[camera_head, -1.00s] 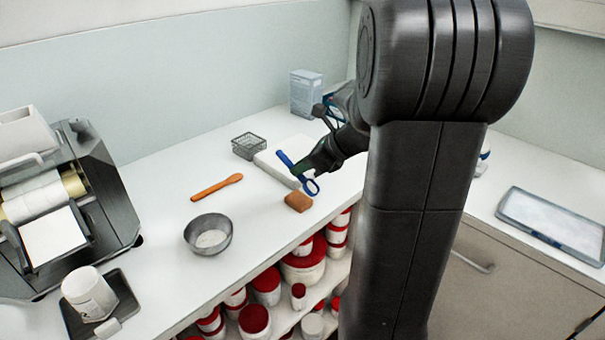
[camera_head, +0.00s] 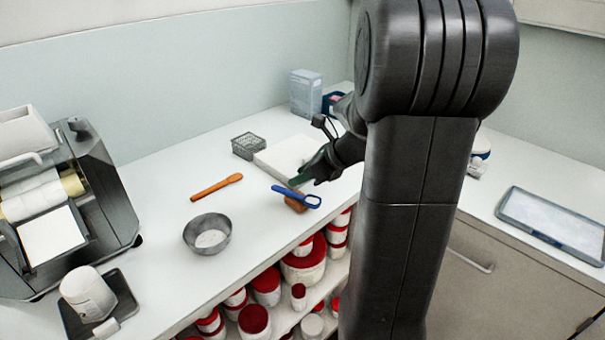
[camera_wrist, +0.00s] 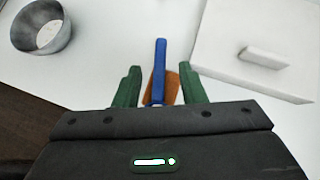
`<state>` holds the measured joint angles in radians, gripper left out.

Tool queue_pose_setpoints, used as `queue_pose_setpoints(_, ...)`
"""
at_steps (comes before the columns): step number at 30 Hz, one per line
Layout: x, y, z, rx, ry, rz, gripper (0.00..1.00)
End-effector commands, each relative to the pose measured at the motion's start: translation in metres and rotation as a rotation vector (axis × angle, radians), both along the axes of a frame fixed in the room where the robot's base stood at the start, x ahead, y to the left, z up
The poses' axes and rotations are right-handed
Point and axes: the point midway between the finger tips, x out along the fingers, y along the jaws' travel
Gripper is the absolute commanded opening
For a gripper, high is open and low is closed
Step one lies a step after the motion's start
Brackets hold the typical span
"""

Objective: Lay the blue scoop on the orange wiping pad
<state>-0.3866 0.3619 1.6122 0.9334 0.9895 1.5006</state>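The blue scoop (camera_head: 296,196) lies across the small orange-brown wiping pad (camera_head: 295,206), its handle pointing left and its looped end to the right. In the wrist view the scoop's handle (camera_wrist: 160,62) runs over the pad (camera_wrist: 173,88), between my two green fingers. My gripper (camera_wrist: 161,72) is open, with a gap on both sides of the handle. In the head view my gripper (camera_head: 302,178) is just behind the scoop. The scoop's other end is hidden by my gripper in the wrist view.
A white board (camera_head: 284,160) lies just behind the pad. An orange spatula (camera_head: 216,187) and a metal bowl (camera_head: 207,243) are to the left, and a wire basket (camera_head: 248,145) stands farther back. The counter's front edge is close to the pad, above shelved red-lidded tubs.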

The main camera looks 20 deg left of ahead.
Motion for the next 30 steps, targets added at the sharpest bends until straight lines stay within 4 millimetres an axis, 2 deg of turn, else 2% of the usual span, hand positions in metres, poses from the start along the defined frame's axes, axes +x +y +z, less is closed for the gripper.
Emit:
queue_pose_setpoints(5,0.001,-0.003,0.011,0.001,-0.002,-0.002,0.37)
queue_pose_setpoints(19,-0.002,-0.073,0.074,0.001,-0.003,-0.004,0.37)
queue_pose_setpoints(24,-0.003,-0.086,0.085,0.000,0.000,-0.001,0.37)
queue_pose_setpoints(30,-0.004,-0.089,0.088,0.000,0.000,0.000,0.37)
